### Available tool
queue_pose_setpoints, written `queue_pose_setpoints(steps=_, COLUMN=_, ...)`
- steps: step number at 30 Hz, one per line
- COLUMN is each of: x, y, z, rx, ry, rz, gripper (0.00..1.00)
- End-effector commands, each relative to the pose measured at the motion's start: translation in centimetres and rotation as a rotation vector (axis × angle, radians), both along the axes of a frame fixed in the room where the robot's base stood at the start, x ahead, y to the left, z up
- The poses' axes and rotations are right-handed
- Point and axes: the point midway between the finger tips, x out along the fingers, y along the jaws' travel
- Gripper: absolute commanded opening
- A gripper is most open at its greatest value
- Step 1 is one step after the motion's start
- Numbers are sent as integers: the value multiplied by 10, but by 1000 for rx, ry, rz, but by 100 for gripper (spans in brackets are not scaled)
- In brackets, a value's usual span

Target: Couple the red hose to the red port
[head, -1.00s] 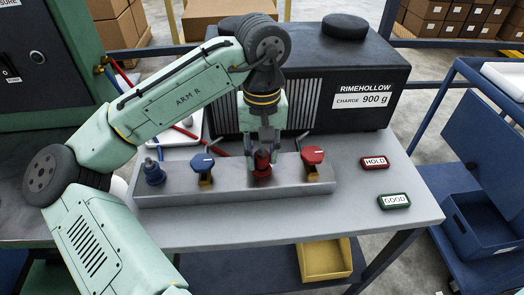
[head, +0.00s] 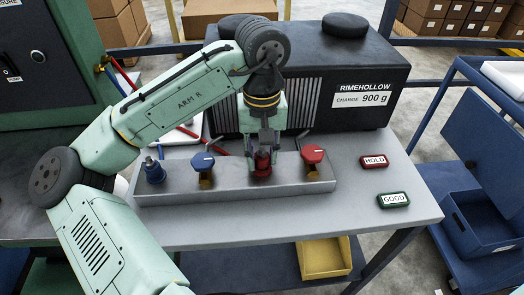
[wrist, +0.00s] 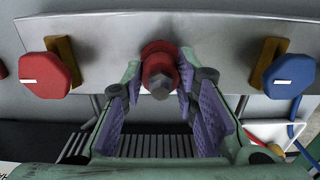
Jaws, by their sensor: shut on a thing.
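A grey manifold block (head: 225,190) lies on the grey bench. The red fitting (head: 262,165) stands upright on it. In the wrist view the red fitting (wrist: 158,62) has a grey hex tip pointing at the camera. My gripper (head: 265,148) is over it from above. In the wrist view my gripper (wrist: 160,85) has its two purple-padded fingers closed around the fitting's sides. I cannot tell whether they grip the red port itself or a hose coupling seated on it. No hose visibly runs from it. Red tubing (head: 187,131) lies on the white tray behind.
A blue port (head: 154,172), a blue knob (head: 203,162) and a red knob (head: 313,155) are along the block. A black machine (head: 345,75) stands behind. A red HOLD button (head: 375,162) and green GOOD button (head: 393,200) lie on clear bench at right.

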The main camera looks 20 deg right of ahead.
Motion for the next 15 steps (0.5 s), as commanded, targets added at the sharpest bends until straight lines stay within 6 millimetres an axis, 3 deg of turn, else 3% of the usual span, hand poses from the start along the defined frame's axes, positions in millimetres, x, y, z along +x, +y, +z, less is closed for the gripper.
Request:
queue_pose_setpoints(steps=7, x=0, y=0, z=-6, rx=0, ry=0, rz=0, gripper=0)
queue_pose_setpoints(steps=8, x=0, y=0, z=-6, rx=0, ry=0, rz=0, gripper=28)
queue_pose_setpoints(steps=15, x=0, y=0, z=-5, rx=0, ry=0, rz=0, gripper=44)
